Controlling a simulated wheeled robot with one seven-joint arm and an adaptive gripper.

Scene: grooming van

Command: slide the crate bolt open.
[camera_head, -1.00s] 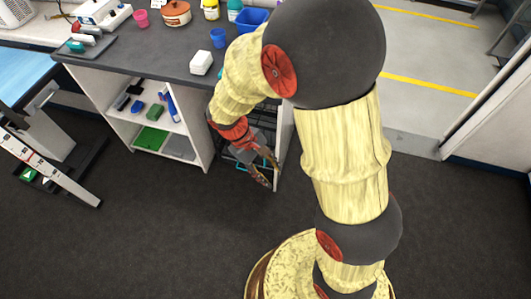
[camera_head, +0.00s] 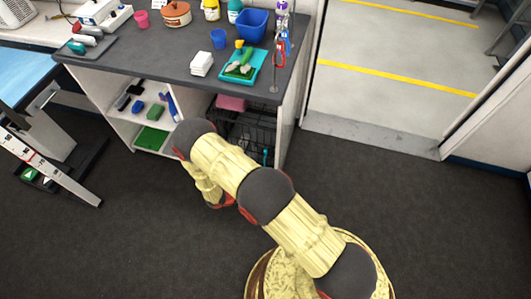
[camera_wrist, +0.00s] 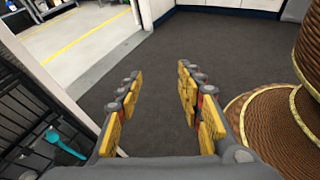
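The dark wire crate (camera_head: 249,133) stands in the right bay under the counter, partly hidden by its side panel. A teal piece (camera_head: 265,156) shows low at its right front; I cannot tell for sure that it is the bolt. In the wrist view the crate's dark bars (camera_wrist: 30,125) are at the left edge, with the teal piece (camera_wrist: 64,143) at lower left. My gripper (camera_wrist: 160,85) is open and empty, its yellow-padded fingers apart over bare floor, to the right of the crate. In the head view my arm hides the gripper.
The counter (camera_head: 180,62) above holds a teal tray (camera_head: 240,79), a blue tub (camera_head: 252,24) and other items. Left shelves (camera_head: 150,115) hold brushes. Dark floor is clear in front. The doorway (camera_head: 385,75) opens at right. My round base is at right in the wrist view.

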